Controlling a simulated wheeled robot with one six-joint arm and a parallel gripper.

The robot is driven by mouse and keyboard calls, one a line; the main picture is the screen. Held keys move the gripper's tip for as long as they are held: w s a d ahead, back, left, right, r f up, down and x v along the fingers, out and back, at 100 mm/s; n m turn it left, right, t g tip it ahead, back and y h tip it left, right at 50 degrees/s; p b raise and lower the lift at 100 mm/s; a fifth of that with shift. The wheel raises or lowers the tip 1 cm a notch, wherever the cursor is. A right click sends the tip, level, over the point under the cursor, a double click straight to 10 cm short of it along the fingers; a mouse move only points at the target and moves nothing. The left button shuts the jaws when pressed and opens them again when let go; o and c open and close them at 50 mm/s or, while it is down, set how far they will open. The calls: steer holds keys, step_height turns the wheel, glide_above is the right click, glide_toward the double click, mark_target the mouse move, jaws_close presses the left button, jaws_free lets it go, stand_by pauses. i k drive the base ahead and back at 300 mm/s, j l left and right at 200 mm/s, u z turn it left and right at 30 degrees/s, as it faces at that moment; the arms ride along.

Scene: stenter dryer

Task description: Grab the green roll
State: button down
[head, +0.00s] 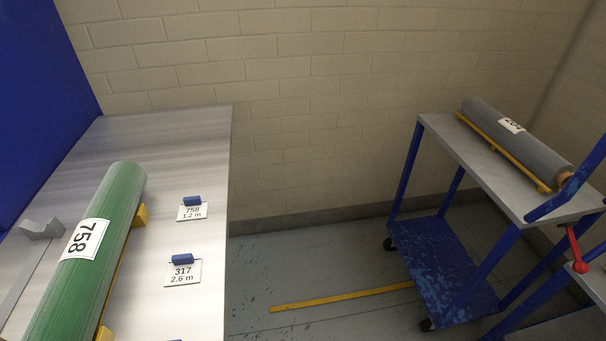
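The green roll (101,251) lies lengthwise on the metal table (205,145) at the left of the head view. It carries a white label reading 758, and its near end is cut off by the bottom of the picture. Yellow supports (141,215) show along its right side. My gripper is not in view.
Cards marked 758 (192,212) and 317 (182,273) lie right of the roll with small blue blocks. A blue-framed cart (468,165) at right bears a grey roll (515,138) on a yellow cradle. Open floor (305,265) with a yellow stripe lies between table and cart.

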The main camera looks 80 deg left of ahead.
mark_target(70, 307)
steer(key=k+l, duration=0.1)
steer(key=l, duration=0.25)
steer(key=k+l, duration=0.1)
steer(key=l, duration=0.3)
steer(key=k+l, duration=0.15)
steer(key=l, duration=0.2)
steer(key=k+l, duration=0.1)
steer(key=l, duration=0.3)
steer(key=l+u, duration=0.15)
steer(key=u, duration=0.35)
steer(key=k+l+u, duration=0.15)
steer(key=u, duration=0.35)
steer(key=k+l+u, duration=0.1)
steer(key=u, duration=1.9)
steer(key=i, duration=0.2)
